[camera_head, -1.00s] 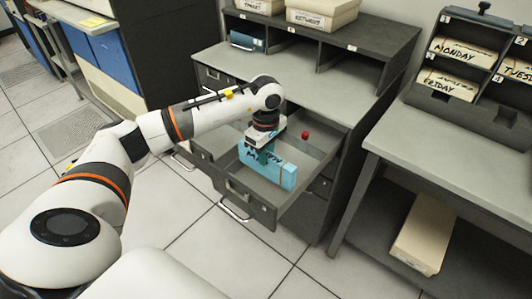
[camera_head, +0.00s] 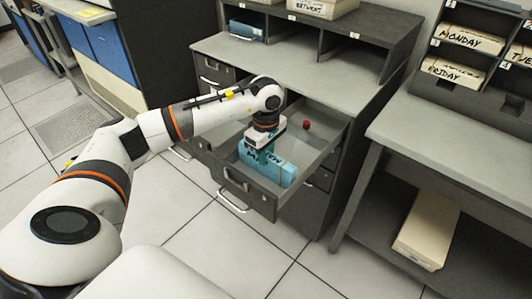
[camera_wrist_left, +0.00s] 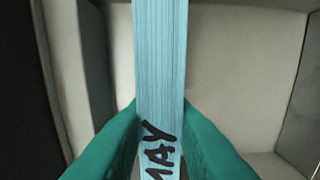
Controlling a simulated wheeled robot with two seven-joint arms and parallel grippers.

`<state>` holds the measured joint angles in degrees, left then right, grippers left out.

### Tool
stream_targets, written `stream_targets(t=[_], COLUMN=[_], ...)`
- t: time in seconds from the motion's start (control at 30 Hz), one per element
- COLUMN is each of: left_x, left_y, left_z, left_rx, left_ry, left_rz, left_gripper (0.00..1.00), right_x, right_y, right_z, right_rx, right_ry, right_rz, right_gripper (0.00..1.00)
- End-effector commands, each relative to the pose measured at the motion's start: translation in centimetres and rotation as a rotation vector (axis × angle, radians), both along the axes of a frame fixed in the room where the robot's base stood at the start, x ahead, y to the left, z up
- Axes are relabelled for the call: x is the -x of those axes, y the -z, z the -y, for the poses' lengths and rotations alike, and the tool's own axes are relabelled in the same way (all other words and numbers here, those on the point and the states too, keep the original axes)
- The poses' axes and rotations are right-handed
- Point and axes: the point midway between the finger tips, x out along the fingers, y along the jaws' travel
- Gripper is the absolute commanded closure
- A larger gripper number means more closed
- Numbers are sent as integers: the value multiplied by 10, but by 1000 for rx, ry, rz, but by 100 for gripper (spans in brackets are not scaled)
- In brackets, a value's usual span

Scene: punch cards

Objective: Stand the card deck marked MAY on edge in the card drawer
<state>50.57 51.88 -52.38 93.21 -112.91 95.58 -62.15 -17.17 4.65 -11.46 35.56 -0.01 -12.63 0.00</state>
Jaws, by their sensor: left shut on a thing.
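The blue card deck marked MAY (camera_head: 281,172) stands on edge inside the open card drawer (camera_head: 262,201), low between its walls. My left gripper (camera_head: 262,153) is above the deck and shut on it. In the left wrist view the deck (camera_wrist_left: 160,70) runs upright between the two green fingers (camera_wrist_left: 160,140), with the black letters partly visible. I cannot tell whether the deck's lower edge touches the drawer floor. My right gripper is not in view.
A small red object (camera_head: 306,125) is at the drawer's back right. The cabinet top (camera_head: 310,68) behind is clear. A side table (camera_head: 455,150) stands at right, with a pale box (camera_head: 428,230) on its lower shelf. Card racks (camera_head: 460,55) stand above.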

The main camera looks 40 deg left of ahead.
Motion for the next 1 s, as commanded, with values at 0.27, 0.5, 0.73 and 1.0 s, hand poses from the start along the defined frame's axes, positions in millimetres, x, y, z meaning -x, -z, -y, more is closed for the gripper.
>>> stream_targets(t=[0.27, 0.5, 0.73, 1.0], left_x=[0, 0, -1, -1], left_y=[0, -2, -35, -92], left_z=[0, 0, 0, 0], left_rx=[0, 0, 0, 0], left_ry=[0, 0, 1, 0], left_rz=[1, 0, 5, 5], left_gripper=[53, 53, 53, 53], right_x=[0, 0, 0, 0], right_y=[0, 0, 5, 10], right_z=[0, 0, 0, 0], right_rx=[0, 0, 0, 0], right_ry=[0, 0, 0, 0], right_rz=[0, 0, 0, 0], right_gripper=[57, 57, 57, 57])
